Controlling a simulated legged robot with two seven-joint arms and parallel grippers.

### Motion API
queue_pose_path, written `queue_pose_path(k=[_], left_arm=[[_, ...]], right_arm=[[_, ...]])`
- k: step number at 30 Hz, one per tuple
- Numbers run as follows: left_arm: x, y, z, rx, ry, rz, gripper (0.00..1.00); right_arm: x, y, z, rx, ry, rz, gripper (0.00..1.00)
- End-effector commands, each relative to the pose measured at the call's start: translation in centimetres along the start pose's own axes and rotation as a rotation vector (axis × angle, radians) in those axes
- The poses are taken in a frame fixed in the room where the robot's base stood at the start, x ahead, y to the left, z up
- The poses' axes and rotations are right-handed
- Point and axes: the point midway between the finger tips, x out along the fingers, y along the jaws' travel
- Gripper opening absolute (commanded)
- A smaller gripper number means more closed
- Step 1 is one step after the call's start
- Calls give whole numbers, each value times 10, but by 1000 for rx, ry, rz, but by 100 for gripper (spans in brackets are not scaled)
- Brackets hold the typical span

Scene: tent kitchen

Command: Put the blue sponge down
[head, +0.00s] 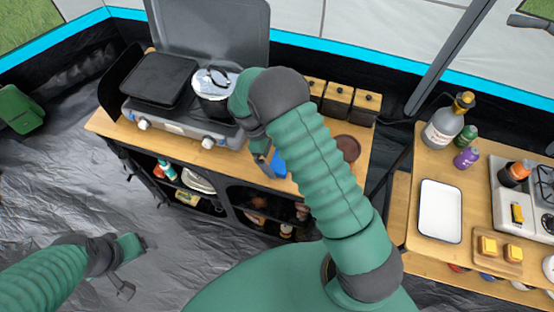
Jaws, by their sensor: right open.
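The blue sponge (280,166) lies at the front part of the left wooden counter (225,161), partly hidden behind my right arm. My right gripper (267,164) points down just left of the sponge, with its jaws open. The arm hides part of this gripper, and I cannot tell whether a finger still touches the sponge. My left gripper (131,267) is low at the left over the dark floor, open and empty, away from the counter.
A camping stove (180,122) with a griddle (160,78) and a pot (213,92) stands left on the counter.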

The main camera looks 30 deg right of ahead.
Motion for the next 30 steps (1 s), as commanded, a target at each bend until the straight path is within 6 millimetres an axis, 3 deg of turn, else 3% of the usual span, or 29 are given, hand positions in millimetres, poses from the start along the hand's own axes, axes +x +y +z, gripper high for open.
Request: queue_pose_path(k=[9, 17, 20, 27, 30], left_arm=[[15, 0, 4, 0, -1, 0, 77], [16, 0, 4, 0, -1, 0, 77], [15, 0, 4, 0, -1, 0, 77], [16, 0, 4, 0, 0, 0, 77], [16, 0, 4, 0, -1, 0, 77]], right_arm=[[-80, 0, -2, -1, 5, 4, 100], [-107, -8, 5, 42, 47, 2, 100], [-110, -30, 20, 162, 163, 0, 100], [-100, -104, 70, 574, 503, -39, 100], [-93, -120, 83, 677, 577, -53, 100]])
